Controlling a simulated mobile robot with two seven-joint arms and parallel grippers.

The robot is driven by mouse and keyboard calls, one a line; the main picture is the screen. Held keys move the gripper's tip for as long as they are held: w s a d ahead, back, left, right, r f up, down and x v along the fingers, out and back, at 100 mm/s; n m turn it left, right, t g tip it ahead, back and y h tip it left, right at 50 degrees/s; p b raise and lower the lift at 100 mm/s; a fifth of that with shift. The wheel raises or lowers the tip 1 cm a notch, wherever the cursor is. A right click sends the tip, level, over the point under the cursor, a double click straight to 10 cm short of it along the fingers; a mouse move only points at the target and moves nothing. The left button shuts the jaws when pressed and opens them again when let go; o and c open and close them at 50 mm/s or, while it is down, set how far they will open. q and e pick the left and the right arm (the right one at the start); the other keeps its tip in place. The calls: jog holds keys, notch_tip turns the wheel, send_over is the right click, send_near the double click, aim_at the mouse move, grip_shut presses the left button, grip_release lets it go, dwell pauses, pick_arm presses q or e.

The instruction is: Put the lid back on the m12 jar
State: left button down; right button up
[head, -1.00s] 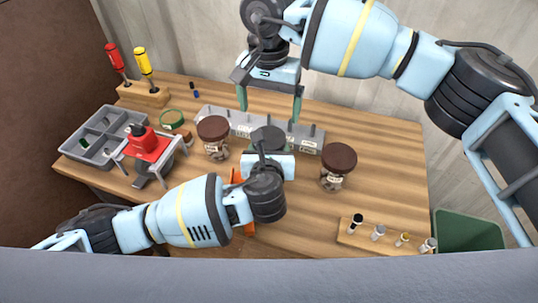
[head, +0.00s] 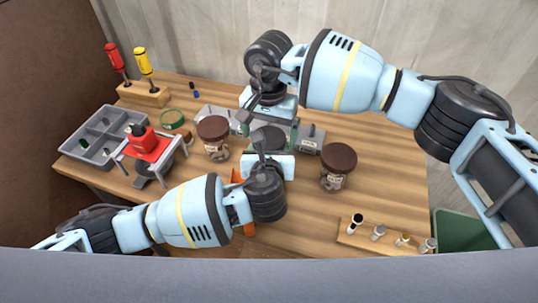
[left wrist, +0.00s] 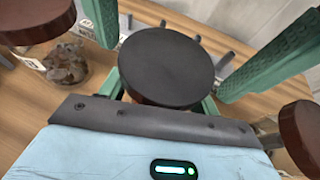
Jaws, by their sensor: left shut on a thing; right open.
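A jar (left wrist: 150,101) with a dark grey lid (left wrist: 167,65) on top stands upright in the middle of the table. In the head view the lid (head: 268,137) shows between the two arms. I cannot read this jar's label. My left gripper (left wrist: 160,98) is shut on the jar below the lid; its fingertips are mostly hidden. My right gripper (head: 269,133) is open above the jar, its green fingers spread on either side of the lid. I cannot tell whether they touch it.
Brown-lidded jars stand left (head: 213,136) and right (head: 338,167) of the held jar. A grey rack (head: 308,138) is behind. A red-topped stand (head: 148,147), grey divided tray (head: 103,135) and screwdriver block (head: 145,94) are left. A vial rack (head: 380,238) is front right.

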jog(key=shift+c, duration=0.3)
jog(key=c, duration=1)
jog(key=o, duration=1.1)
jog(key=shift+r, duration=0.1)
jog(key=shift+r, duration=2.2)
jog(key=shift+c, duration=0.2)
notch_tip(320, 180, up, 4)
jog(key=shift+f, duration=0.25)
